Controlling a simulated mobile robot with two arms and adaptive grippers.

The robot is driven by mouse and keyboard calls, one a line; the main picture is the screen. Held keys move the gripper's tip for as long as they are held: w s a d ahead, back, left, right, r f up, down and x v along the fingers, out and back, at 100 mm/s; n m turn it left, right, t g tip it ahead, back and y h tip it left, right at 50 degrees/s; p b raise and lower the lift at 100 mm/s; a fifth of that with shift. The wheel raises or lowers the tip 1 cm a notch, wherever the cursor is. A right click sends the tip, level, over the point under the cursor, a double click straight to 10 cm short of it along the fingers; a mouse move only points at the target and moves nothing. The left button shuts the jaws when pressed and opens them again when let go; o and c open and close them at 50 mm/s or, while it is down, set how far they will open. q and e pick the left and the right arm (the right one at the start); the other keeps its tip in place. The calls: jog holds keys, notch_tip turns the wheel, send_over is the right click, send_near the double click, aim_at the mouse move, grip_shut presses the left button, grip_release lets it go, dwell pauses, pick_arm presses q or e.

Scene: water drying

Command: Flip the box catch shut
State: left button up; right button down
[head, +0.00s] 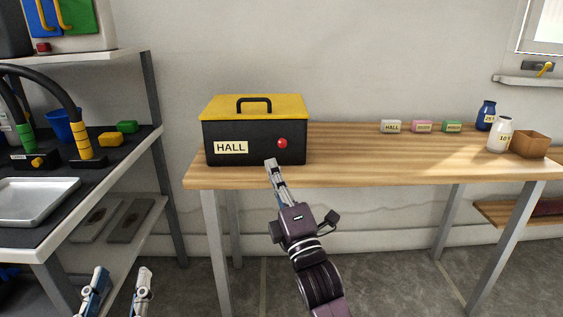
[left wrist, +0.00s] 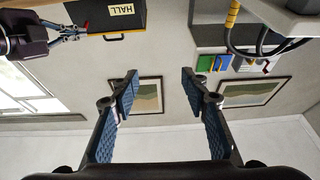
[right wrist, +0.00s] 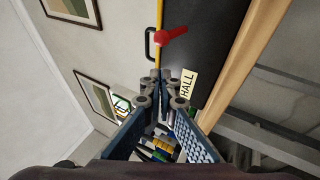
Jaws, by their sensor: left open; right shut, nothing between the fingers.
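The black box (head: 255,148) with a yellow lid (head: 285,104) and a HALL label stands at the left end of the wooden table. Its lid looks down. The red catch (head: 282,143) is on the front, right of the label; in the right wrist view the catch (right wrist: 172,35) sticks out near the lid edge. My right gripper (head: 270,163) is shut and empty, in front of the box's lower front, below and left of the catch. Its fingertips (right wrist: 172,77) are apart from the catch. My left gripper (head: 120,276) is open and empty, low at the left, away from the box.
A shelf unit (head: 150,95) with a metal tray (head: 35,200) and cables stands at the left. The table's middle is clear.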

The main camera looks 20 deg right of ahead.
aim_at(282, 142)
pick_arm(q)
jog(key=shift+s+r+t+h, duration=0.1)
jog(key=shift+s+r+t, duration=0.25)
jog(key=shift+r, duration=0.3)
jog(key=shift+s+r+t+h, duration=0.1)
jog(key=shift+s+r+t, duration=0.25)
jog(key=shift+r, duration=0.25)
jog(key=shift+s+r+t+h, duration=0.1)
jog(key=shift+s+r+t, duration=0.25)
jog(key=shift+r, duration=0.3)
pick_arm(e)
jog(key=shift+w+d+r, duration=0.35)
jog(key=shift+w+d, duration=0.25)
jog(key=shift+d, duration=0.1)
jog(key=shift+w+d+r, duration=0.35)
jog(key=shift+w+d, duration=0.2)
jog(key=shift+d, duration=0.1)
pick_arm(q)
jog(key=shift+w+f, duration=0.1)
jog(key=shift+w, duration=0.05)
